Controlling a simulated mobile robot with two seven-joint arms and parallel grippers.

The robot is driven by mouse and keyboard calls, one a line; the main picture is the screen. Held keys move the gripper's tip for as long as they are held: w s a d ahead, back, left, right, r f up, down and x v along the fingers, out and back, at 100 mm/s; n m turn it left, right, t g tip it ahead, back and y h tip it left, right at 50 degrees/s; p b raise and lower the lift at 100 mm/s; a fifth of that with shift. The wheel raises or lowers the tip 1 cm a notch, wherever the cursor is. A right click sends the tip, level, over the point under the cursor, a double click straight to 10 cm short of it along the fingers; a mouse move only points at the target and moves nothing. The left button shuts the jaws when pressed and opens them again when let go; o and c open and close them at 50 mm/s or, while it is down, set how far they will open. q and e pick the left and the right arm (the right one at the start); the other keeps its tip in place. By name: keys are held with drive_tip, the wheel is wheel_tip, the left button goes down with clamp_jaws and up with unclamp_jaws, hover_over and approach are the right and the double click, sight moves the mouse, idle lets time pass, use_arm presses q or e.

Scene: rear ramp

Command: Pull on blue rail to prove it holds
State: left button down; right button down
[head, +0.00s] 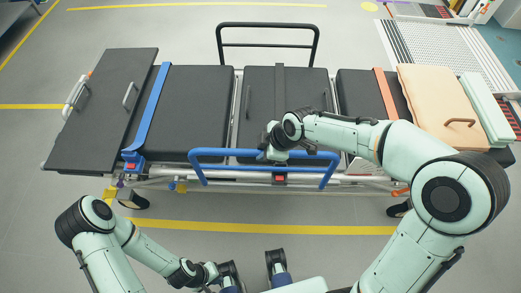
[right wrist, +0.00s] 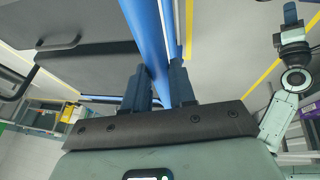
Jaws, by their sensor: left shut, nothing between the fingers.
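The blue rail (head: 215,154) is a raised tube frame along the near long side of a black-padded stretcher (head: 200,105). My right gripper (head: 272,152) is at the rail's upper bar, reaching in from the right. In the right wrist view, the blue rail (right wrist: 147,35) runs between the two fingers of the right gripper (right wrist: 158,80), and they close on it with no clear gap. My left gripper (head: 212,275) is low in the head view, well apart from the rail, shut and empty. Its fingertips are hard to make out.
A black rail (head: 268,27) stands on the stretcher's far side. Orange (head: 385,95) and blue straps cross the pads. A beige board (head: 440,95) lies at the right end. A ribbed ramp (head: 435,50) is at the upper right. The floor in front is clear.

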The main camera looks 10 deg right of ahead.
drive_tip(key=shift+s+a+f+b, duration=0.1)
drive_tip(key=shift+s+a+b, duration=0.1)
drive_tip(key=shift+s, duration=0.3)
drive_tip(key=shift+s+a+f+b, duration=0.1)
drive_tip(key=shift+s+b, duration=0.05)
drive_tip(key=shift+s, duration=0.3)
idle(0.5)
drive_tip(key=shift+w+d+r, duration=0.1)
drive_tip(key=shift+w+d, duration=0.1)
drive_tip(key=shift+w, duration=0.15)
drive_tip(key=shift+w, duration=0.35)
drive_tip(key=shift+d, duration=0.1)
drive_tip(key=shift+c, duration=1.4)
unclamp_jaws()
drive_tip(key=shift+w, duration=0.1)
drive_tip(key=shift+r, duration=0.1)
